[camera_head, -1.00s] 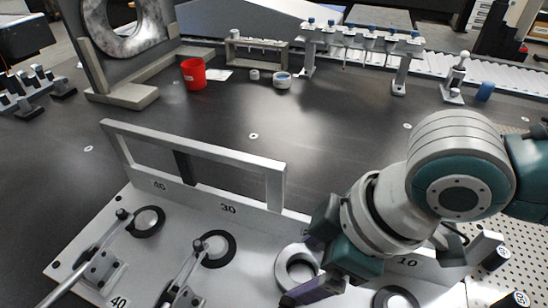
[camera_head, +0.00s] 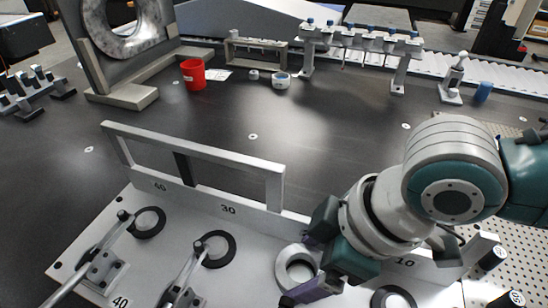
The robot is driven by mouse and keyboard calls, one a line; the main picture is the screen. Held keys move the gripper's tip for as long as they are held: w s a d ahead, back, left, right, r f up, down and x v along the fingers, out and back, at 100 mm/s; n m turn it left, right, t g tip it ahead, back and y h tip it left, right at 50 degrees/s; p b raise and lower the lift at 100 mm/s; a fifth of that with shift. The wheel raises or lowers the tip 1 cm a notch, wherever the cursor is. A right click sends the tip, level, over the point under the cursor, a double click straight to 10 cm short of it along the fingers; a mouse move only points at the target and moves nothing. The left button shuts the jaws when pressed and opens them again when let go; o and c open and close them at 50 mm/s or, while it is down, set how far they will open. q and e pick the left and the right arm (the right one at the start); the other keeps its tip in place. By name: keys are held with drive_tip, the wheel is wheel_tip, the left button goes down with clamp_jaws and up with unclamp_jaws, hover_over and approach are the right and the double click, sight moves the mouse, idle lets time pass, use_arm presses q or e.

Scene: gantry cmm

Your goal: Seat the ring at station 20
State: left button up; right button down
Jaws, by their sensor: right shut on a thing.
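A light grey metal ring (camera_head: 284,278) is at the front of the white fixture plate (camera_head: 203,290), between the marks 30 and 10. It lies over or on the spot in line with station 20; I cannot tell whether it is fully down, and the 20 mark is hidden. My right gripper (camera_head: 312,264) is shut on the ring, with its purple fingers at the ring's far and near right edges. The arm and gripper hide part of the ring's right side. My left gripper is out of view.
Black rings with toggle clamps (camera_head: 218,249) sit at stations 40 and 30. Another dark ring (camera_head: 392,298) lies near 10. An upright grey frame (camera_head: 200,150) stands behind the stations. A red cup (camera_head: 193,75) stands farther back. The dark table's middle is clear.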

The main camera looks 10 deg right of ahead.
idle(0.7)
drive_tip(key=shift+f, duration=0.65)
drive_tip(key=shift+c, duration=0.3)
unclamp_jaws()
drive_tip(key=shift+o, duration=0.3)
drive_tip(key=p+v, duration=0.3)
drive_tip(key=v, duration=0.7)
